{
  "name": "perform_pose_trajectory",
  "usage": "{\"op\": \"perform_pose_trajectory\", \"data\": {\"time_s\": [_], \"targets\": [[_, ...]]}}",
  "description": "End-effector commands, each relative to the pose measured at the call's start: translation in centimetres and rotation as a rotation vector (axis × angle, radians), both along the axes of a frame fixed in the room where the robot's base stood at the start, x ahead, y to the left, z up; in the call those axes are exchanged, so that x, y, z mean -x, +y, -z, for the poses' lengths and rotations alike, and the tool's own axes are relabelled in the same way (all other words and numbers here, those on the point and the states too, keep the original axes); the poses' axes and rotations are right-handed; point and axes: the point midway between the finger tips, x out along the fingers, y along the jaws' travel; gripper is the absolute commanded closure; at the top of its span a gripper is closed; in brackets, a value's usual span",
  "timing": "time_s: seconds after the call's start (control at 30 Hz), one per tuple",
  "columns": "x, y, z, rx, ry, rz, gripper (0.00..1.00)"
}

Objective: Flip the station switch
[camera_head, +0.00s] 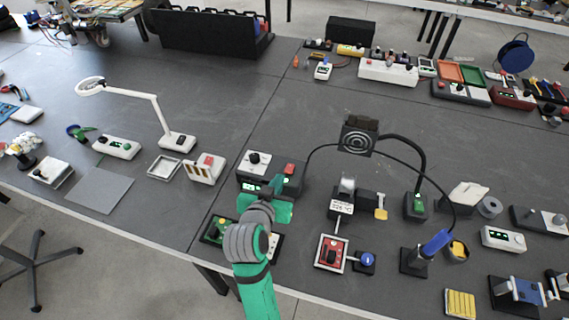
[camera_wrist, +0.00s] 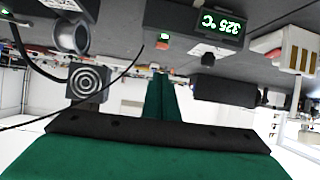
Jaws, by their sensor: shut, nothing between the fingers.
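The station (camera_head: 268,166) is a dark box with a pale top, a black knob (camera_head: 254,158), a red switch (camera_head: 290,169) and a green display at its front left. In the wrist view, which is upside down, the station (camera_wrist: 180,14) shows the reading 325 °C and a dark knob (camera_wrist: 208,59). My gripper (camera_head: 277,184) is at the front of the station, just left of and nearer than the red switch. I cannot tell if it touches the station. Its green fingers (camera_wrist: 160,82) are together and empty. The arm hides part of the station's front.
A fume extractor (camera_head: 359,137) on a curved arm stands to the right, with cables near it. A box with a red panel (camera_head: 333,252) and a green board (camera_head: 215,230) lie near the front edge. Left is a magnifier lamp (camera_head: 178,141). The mat behind the station is clear.

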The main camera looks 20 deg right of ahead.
Motion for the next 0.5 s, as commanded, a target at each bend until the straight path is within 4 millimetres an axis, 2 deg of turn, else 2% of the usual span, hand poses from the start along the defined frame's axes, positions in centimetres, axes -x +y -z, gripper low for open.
{"op": "perform_pose_trajectory", "data": {"time_s": [0.03,0.13,0.5], "targets": [[-0.4,-0.2,-0.8,-0.009,-0.005,0.016,1.0],[-0.7,-0.5,-1.6,-0.022,-0.003,0.041,1.0],[-0.8,-0.7,-1.9,-0.03,-0.001,0.053,1.0]]}}
